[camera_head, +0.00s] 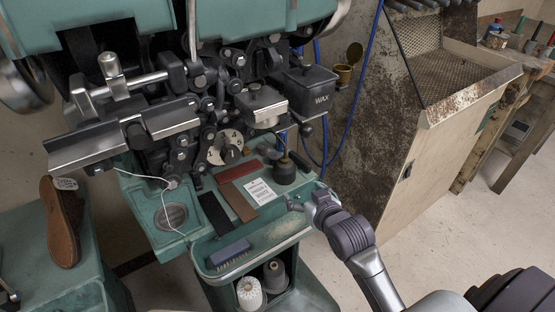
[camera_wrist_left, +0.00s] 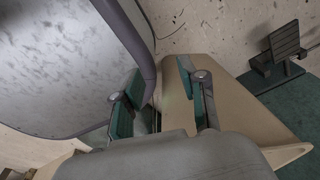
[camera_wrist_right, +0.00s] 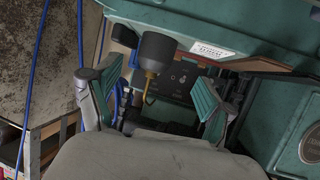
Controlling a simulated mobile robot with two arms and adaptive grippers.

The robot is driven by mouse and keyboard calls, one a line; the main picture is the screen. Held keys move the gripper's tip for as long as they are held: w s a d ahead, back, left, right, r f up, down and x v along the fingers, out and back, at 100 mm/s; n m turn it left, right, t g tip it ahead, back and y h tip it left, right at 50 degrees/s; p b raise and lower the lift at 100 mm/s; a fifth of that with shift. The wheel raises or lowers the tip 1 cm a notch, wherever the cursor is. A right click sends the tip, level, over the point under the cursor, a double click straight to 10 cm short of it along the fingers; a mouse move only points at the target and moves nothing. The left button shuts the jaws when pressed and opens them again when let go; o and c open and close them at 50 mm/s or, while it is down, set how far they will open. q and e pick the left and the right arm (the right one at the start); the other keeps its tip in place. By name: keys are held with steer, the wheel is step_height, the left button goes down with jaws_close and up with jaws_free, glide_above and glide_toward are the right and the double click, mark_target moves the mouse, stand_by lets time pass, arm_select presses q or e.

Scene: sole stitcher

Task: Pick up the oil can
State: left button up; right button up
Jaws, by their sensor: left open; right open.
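The oil can (camera_head: 284,172) is a small dark can with a thin brassy spout. It stands on the right part of the green machine's shelf. In the right wrist view the oil can (camera_wrist_right: 154,54) appears upside down, beyond the gap between my fingers. My right gripper (camera_head: 306,197) is at the shelf's front right edge, open, empty and apart from the can. Its spread fingers also show in the right wrist view (camera_wrist_right: 148,95). My left gripper (camera_wrist_left: 158,88) is open and empty in its wrist view, away from the can. I cannot make it out in the head view.
A white label card (camera_head: 260,191), coloured strips (camera_head: 238,201) and a brush (camera_head: 230,254) lie beside the can or in the front tray. Thread spools (camera_head: 250,293) sit below. The wax pot (camera_head: 308,87) and machine parts overhang the shelf. A blue cable (camera_head: 369,75) hangs behind.

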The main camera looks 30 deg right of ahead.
mark_target(289, 178)
steer(key=x, duration=0.8)
steer(key=shift+r, duration=0.2)
steer(key=shift+w+f, duration=0.15)
steer(key=shift+w, duration=0.15)
steer(key=shift+w+d, duration=0.1)
steer(key=shift+w, duration=0.1)
steer(key=x, duration=0.4)
steer(key=shift+w+r, duration=0.25)
steer(key=shift+w, duration=0.1)
steer(key=shift+w+f, duration=0.1)
steer(key=shift+w, duration=0.15)
arm_select(q)
steer(key=shift+s+f, duration=0.15)
steer(key=shift+s, duration=0.75)
arm_select(e)
steer(key=c, duration=0.9)
steer(key=shift+o, duration=0.2)
steer(key=shift+d, duration=0.1)
